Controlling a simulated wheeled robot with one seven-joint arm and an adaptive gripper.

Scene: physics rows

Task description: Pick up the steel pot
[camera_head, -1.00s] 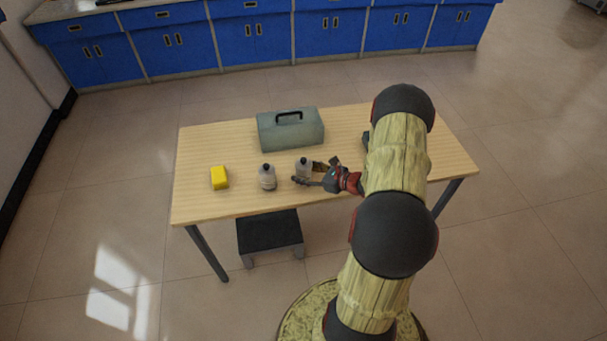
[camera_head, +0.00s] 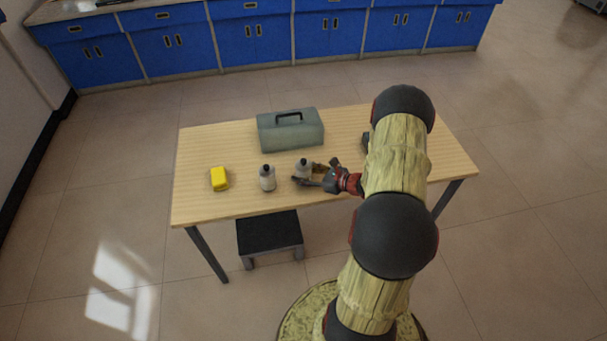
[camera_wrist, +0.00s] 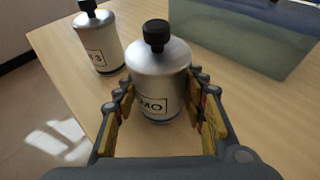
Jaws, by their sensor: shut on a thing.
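The steel pot (camera_wrist: 158,80) is a silver cylinder with a black knob on top and a dark-lettered label. It stands upright between the two fingers of my gripper (camera_wrist: 163,88) in the wrist view. In the head view the pot (camera_head: 303,166) is near the front middle of the table, with my gripper (camera_head: 317,173) reaching it from the right. The gripper is shut on the pot. The pot's lower part is partly hidden by a finger in the head view. I cannot tell whether its base touches the table.
A similar silver pot (camera_head: 267,178) stands just left; it also shows in the wrist view (camera_wrist: 98,42). A yellow block (camera_head: 219,179) lies farther left on the wooden table (camera_head: 205,150). A grey-green toolbox (camera_head: 290,133) stands behind. A dark step stool (camera_head: 270,234) is below the front edge.

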